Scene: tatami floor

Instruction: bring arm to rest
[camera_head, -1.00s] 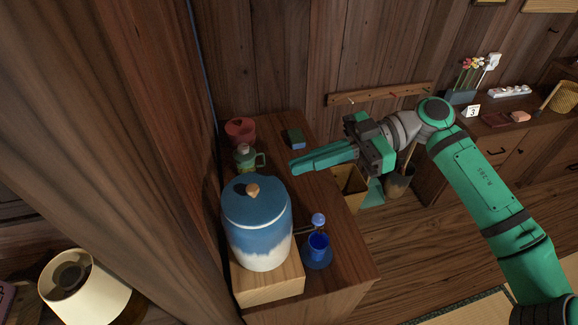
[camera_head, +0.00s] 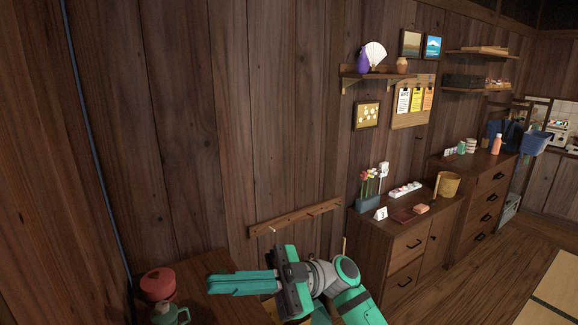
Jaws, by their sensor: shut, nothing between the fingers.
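My gripper (camera_head: 242,283) is at the lower middle of the head view. Its teal fingers are together, point left and hold nothing. It is over the right part of a brown wooden table (camera_head: 203,268). My teal and grey arm reaches up to it from the bottom edge, bent at a grey joint.
A red pot (camera_head: 158,284) and a green mug (camera_head: 170,315) stand on the table's left side. A peg rail (camera_head: 296,217) is on the wall behind my gripper. A drawer cabinet (camera_head: 405,255) stands to the right, with a second one (camera_head: 486,195) beyond. Open floor lies at the lower right.

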